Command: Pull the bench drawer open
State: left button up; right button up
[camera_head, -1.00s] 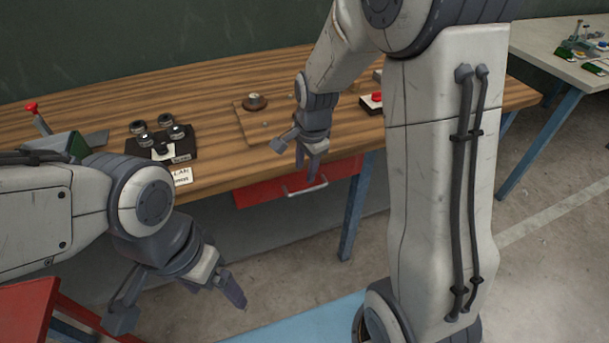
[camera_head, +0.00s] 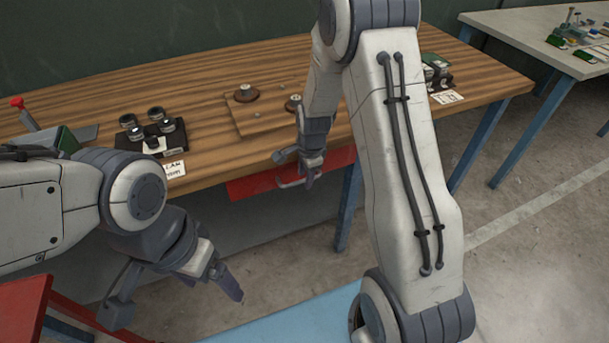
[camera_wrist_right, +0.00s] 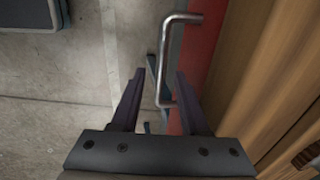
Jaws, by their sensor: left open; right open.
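The red bench drawer (camera_head: 250,186) sits under the front edge of the wooden workbench (camera_head: 210,110), and its red front shows in the right wrist view (camera_wrist_right: 200,50). Its metal bar handle (camera_head: 290,183) also shows in the right wrist view (camera_wrist_right: 165,60). My right gripper (camera_head: 297,170) is in front of the drawer near the handle. In the right wrist view its open fingers (camera_wrist_right: 155,90) stand on either side of the handle's near end, apart from it as far as I can tell. My left gripper (camera_head: 180,300) is open and empty, low in front of the bench.
A black holder with several round lenses (camera_head: 150,130) stands on the bench. A wooden board with knobs (camera_head: 255,110) lies to its right. More small items (camera_head: 435,75) are at the bench's right. A second table (camera_head: 545,45) stands far right. A blue mat (camera_head: 290,320) lies on the floor.

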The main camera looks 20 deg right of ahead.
grip_shut()
dwell(1.4)
jog(key=shift+a, duration=0.1)
